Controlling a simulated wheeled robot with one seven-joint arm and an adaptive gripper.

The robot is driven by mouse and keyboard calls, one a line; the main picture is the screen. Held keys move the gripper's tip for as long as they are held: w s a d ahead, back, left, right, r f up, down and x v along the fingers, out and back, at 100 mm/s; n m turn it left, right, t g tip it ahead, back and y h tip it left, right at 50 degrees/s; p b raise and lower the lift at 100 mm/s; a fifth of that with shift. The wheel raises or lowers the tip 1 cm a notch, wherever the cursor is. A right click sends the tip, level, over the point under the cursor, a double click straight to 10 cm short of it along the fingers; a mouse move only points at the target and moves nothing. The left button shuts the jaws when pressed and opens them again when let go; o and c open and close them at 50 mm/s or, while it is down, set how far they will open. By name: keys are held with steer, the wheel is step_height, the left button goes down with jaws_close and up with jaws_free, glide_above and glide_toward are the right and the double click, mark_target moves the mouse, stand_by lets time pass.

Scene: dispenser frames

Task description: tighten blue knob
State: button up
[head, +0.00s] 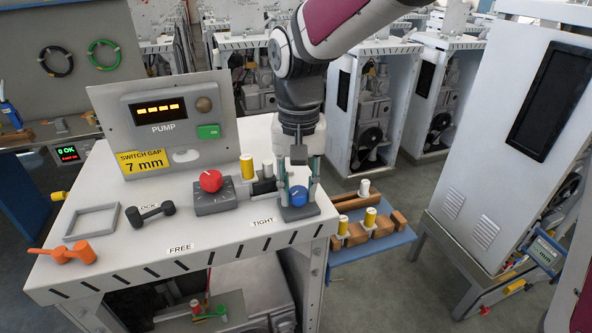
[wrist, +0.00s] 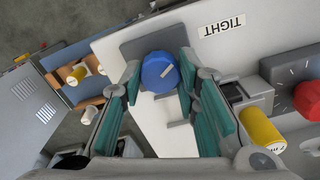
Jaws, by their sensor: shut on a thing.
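The blue knob (head: 298,195) sits on a grey base plate (head: 298,212) at the right end of the bench, beside the TIGHT label (head: 262,222). A pale pointer mark shows on its top. My gripper (head: 298,186) comes down over it from above. In the wrist view the blue knob (wrist: 160,71) lies between the teal fingertips of my gripper (wrist: 160,80), one finger on each side. The gripper is shut on the knob. The exact finger contact is partly hidden.
The red knob (head: 211,181) on its grey block and a yellow cylinder (head: 247,167) stand close left. The PUMP panel (head: 165,120) rises at the back left. A blue shelf with wooden blocks (head: 372,226) and yellow cylinders is at the right. The bench front is clear around FREE.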

mark_target(299, 190)
steer(key=m+p, duration=0.1)
steer(key=m, duration=0.2)
steer(key=shift+s+r+m, duration=0.1)
steer(key=shift+m, duration=0.2)
steer(key=shift+m+p, duration=0.8)
steer(key=shift+m, duration=0.6)
steer(key=o, duration=1.2)
steer(key=shift+c, duration=0.2)
step_height(299, 190, up, 12)
steer(key=shift+d, duration=0.1)
